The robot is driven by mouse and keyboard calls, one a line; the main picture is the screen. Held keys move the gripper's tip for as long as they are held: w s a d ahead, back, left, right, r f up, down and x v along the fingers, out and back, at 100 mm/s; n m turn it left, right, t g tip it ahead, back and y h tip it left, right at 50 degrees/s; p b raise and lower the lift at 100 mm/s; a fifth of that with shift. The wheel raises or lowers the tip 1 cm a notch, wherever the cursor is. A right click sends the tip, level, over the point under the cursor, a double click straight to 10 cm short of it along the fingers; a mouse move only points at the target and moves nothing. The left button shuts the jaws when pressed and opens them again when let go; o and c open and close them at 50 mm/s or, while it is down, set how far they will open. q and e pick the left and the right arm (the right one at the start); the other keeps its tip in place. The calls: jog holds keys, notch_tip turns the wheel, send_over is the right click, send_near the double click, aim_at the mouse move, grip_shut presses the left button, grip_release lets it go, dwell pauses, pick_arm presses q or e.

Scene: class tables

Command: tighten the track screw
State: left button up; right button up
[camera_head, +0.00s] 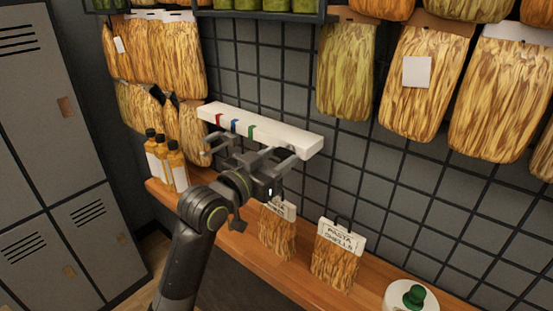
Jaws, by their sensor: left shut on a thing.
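A white track (290,137) is mounted on the dark tiled wall and slants down to the right. Red, blue and green marks (235,125) sit on its left half. I cannot tell how far the screw is turned. My right gripper is not in view.
A wooden shelf (205,221) runs below, holding sauce bottles (176,165), a bag with a partly hidden label (277,233), a pasta shells bag (336,258) and a white container with a green top (412,297). More bags (425,75) hang above. Grey lockers (45,130) stand left.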

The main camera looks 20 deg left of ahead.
pick_arm(q)
jog(key=m+b, duration=0.2)
jog(key=m, duration=0.3)
jog(key=shift+f+m, duration=0.1)
jog(key=shift+m, duration=0.2)
jog(key=m+b, duration=0.1)
jog(key=m, duration=0.3)
jog(key=shift+b, duration=0.4)
jog(key=m+b, duration=0.2)
jog(key=m, duration=0.3)
jog(key=shift+f, duration=0.1)
jog(key=m+b, duration=0.2)
jog(key=m, duration=0.3)
jog(key=shift+b, duration=0.4)
jog(key=o, duration=1)
